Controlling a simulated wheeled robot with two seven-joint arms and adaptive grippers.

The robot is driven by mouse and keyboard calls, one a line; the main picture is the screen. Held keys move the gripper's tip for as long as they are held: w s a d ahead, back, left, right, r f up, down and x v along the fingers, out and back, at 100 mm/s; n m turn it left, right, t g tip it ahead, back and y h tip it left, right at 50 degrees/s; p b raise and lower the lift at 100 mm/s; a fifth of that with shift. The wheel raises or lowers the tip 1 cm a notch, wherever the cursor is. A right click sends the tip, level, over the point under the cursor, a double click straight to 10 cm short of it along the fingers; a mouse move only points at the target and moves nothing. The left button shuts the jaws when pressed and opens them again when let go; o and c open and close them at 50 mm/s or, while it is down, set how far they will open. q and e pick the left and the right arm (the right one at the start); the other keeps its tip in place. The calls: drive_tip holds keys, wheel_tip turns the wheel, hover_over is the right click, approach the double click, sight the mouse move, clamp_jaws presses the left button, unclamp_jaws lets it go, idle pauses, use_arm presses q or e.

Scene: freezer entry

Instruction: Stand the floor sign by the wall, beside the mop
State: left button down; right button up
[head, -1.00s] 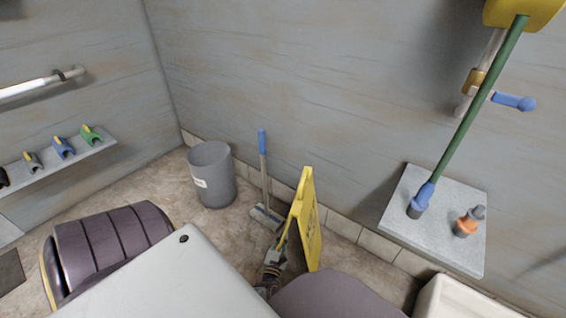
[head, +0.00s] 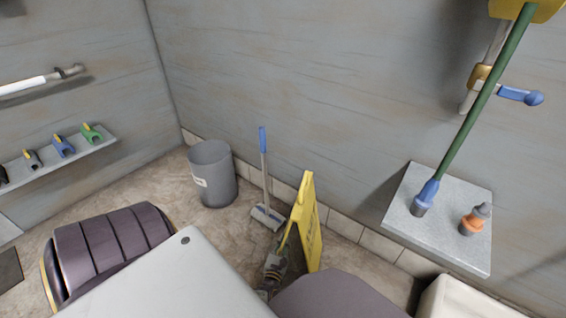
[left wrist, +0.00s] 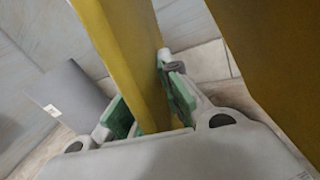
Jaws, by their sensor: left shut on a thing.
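The yellow floor sign (head: 308,232) stands upright or nearly so near the back wall, to the right of the mop. Its panel also shows large in the left wrist view (left wrist: 125,50). My left gripper (head: 280,252) is shut on one edge of the sign; in the left wrist view its green pads (left wrist: 150,108) press on both sides of the yellow panel. The mop (head: 264,175) has a blue grip and a flat head on the floor, close to the wall. The sign's lower edge is partly hidden by my own body. My right gripper is not in view.
A grey bin (head: 212,172) stands left of the mop, near the corner. A wall shelf (head: 400,205) at right holds a green-handled tool (head: 470,125) and an orange-and-grey bottle (head: 474,220). A white basin (head: 465,300) is at lower right. Some floor shows between bin and sign.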

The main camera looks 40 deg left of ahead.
use_arm(q)
drive_tip(key=shift+f+b, duration=0.8)
drive_tip(key=shift+f, duration=0.65)
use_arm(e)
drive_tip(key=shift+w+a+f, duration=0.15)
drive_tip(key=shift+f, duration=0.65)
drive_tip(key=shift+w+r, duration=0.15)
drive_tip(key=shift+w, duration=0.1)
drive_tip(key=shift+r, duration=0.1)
use_arm(q)
drive_tip(key=c, duration=1.6)
unclamp_jaws()
drive_tip(key=shift+f, duration=0.15)
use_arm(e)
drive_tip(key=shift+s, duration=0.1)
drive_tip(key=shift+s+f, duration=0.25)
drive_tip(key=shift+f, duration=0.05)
